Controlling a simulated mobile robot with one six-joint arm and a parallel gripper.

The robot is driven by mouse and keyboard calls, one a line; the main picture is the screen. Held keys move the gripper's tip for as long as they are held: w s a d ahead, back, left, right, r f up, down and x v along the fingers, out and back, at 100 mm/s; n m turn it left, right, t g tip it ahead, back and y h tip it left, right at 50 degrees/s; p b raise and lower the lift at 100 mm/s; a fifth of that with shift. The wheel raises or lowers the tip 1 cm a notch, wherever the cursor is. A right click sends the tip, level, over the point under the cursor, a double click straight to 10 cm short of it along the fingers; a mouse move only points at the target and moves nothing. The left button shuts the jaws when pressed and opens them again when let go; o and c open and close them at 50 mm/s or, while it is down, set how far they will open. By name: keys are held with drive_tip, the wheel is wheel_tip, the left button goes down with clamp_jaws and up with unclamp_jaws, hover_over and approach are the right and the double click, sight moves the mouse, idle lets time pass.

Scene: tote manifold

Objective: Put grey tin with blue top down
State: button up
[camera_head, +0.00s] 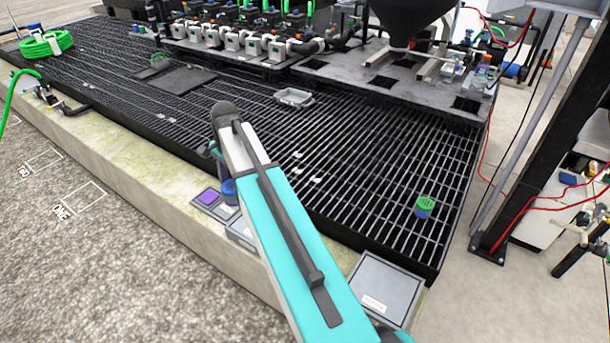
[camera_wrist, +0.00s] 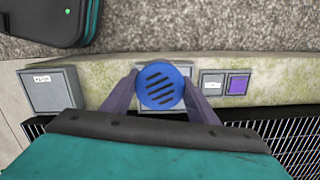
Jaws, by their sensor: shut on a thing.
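The grey tin with a blue top (camera_wrist: 160,86) is between the two fingers of my gripper (camera_wrist: 160,84), which is shut on it. In the wrist view I see its round blue top with dark slots; its grey sides are hidden. In the head view the blue of the tin (camera_head: 229,188) shows just left of my arm, over the pads on the concrete ledge. My gripper is mostly hidden behind my arm there. I cannot tell whether the tin touches the surface below.
A purple-marked pad (camera_head: 208,197) and a larger grey pad (camera_head: 384,289) lie along the concrete ledge (camera_head: 150,178). A green-topped blue tin (camera_head: 425,206) stands on the black grating (camera_head: 380,165). A clear tray (camera_head: 294,97) sits farther back. Much of the grating is clear.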

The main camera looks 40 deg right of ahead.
drive_tip(key=s+d+f+m+p, duration=0.1)
drive_tip(key=s+d+f+m, duration=0.4)
drive_tip(key=d, duration=0.8)
drive_tip(key=s+d+f+m+t+h+p, duration=0.1)
drive_tip(key=s+d+f+m, duration=0.4)
drive_tip(key=s+d+m, duration=0.4)
drive_tip(key=s+d+f+m+p, duration=0.1)
drive_tip(key=s+d+f+m, duration=0.4)
drive_tip(key=d, duration=1.4)
drive_tip(key=s+m, duration=0.2)
drive_tip(key=m, duration=0.2)
drive_tip(key=shift+s+d+f+t+h+p, duration=0.15)
drive_tip(key=shift+s+f+t+h+p, duration=0.1)
drive_tip(key=shift+t+h+p, duration=0.1)
drive_tip(key=shift+w+d, duration=0.1)
drive_tip(key=p, duration=0.2)
approach(384, 197)
drive_tip(key=shift+w+d+f, duration=0.2)
drive_tip(key=shift+w+f, duration=0.1)
drive_tip(key=shift+f+p, duration=0.5)
drive_tip(key=shift+f, duration=1.25)
drive_tip(key=shift+f, duration=0.1)
